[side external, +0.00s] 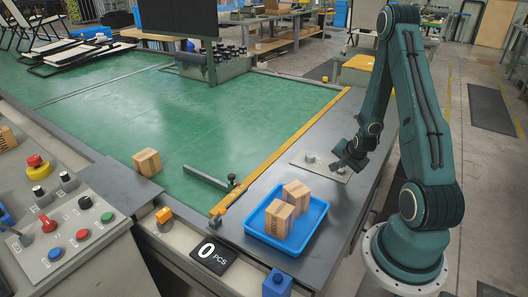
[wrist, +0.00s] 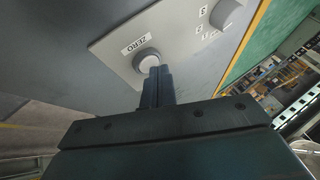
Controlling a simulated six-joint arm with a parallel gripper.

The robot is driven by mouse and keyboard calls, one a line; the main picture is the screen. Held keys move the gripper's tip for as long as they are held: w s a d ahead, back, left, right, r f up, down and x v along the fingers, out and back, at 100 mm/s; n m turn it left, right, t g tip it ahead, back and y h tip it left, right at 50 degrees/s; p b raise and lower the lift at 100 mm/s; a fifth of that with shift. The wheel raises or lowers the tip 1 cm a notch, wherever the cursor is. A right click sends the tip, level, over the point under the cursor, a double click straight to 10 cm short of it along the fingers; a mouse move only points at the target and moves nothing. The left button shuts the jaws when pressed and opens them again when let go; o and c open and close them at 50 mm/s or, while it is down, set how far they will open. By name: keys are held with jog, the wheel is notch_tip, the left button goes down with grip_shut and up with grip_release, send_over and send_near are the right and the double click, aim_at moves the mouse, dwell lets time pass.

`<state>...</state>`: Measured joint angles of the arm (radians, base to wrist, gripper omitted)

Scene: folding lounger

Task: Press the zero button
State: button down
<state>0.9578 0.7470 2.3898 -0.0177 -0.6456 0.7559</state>
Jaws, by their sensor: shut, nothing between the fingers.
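The zero button (wrist: 147,60) is a round light-grey button beside a "ZERO" label on a grey panel (wrist: 118,62) in the wrist view. My shut, empty gripper (wrist: 158,72) has its fingertips at the button's lower edge in that view; I cannot tell whether they touch it. In the side view my gripper (side external: 340,162) is low over the right part of the panel (side external: 322,172), and hides the button there. A second round knob (wrist: 224,14) with number marks is on the same panel; it also shows in the side view (side external: 310,157).
A blue tray (side external: 252,231) with wooden blocks (side external: 280,217) stands on the grey bench nearer the camera. A yellow ruler strip (side external: 285,152) borders the green table (side external: 110,115). A counter display (side external: 210,255) reads 0 PCS. A control box (side external: 60,235) is at lower left.

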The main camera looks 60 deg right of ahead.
aim_at(341, 170)
jog(key=shift+r, duration=0.1)
dwell(0.3)
jog(key=shift+r, duration=0.75)
jog(key=shift+r, duration=2.5)
